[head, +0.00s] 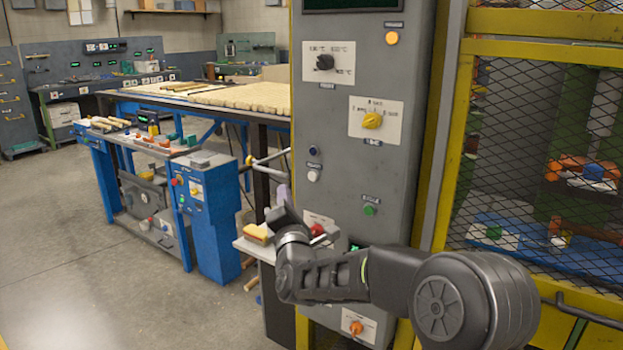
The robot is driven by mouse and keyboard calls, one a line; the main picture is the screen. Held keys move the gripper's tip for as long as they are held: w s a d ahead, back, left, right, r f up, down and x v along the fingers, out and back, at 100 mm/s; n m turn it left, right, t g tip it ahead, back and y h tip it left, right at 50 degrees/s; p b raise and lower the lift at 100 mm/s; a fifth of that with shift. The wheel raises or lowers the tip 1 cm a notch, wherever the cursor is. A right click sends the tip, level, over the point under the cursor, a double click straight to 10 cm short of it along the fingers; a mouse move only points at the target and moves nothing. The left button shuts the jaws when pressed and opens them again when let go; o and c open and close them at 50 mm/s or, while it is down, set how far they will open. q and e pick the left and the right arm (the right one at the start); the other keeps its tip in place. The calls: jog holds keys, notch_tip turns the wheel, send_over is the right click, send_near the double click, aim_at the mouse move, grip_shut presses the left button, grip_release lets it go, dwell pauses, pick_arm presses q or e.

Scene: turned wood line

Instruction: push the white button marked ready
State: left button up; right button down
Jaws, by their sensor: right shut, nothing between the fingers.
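The white button (313,176) sits on the left part of the grey control panel (405,165), under a small label too small to read surely. A dark blue button (313,152) is just above it. My right arm comes in from the right across the lower panel. My right gripper (283,214) is shut and empty, below and a little left of the white button and apart from it in the picture. Its fingertips are hard to make out. My left gripper is not in view.
The panel also bears a green button (369,210), a red button (317,229), a yellow knob (372,120), a black knob (325,62) and an orange knob (356,328). A yellow-framed mesh guard (550,110) stands right. A blue bench (205,215) stands left; floor there is clear.

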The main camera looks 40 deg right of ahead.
aim_at(312, 176)
jog(key=shift+w+d+b, duration=0.2)
jog(key=shift+w+d, duration=0.2)
jog(key=shift+d, duration=0.85)
jog(key=shift+w+d+b, duration=0.2)
jog(key=shift+w+d, duration=0.15)
jog(key=shift+d, duration=0.85)
jog(key=shift+w+d+b, duration=0.2)
jog(key=shift+w+d, duration=0.2)
jog(key=shift+d, duration=0.85)
jog(key=shift+d, duration=0.15)
jog(key=shift+w+d, duration=0.1)
jog(key=shift+d, duration=0.15)
jog(key=shift+w+d, duration=0.1)
jog(key=shift+d, duration=0.3)
jog(key=shift+s+a, duration=0.25)
jog(key=shift+a, duration=0.5)
jog(key=shift+a, duration=0.1)
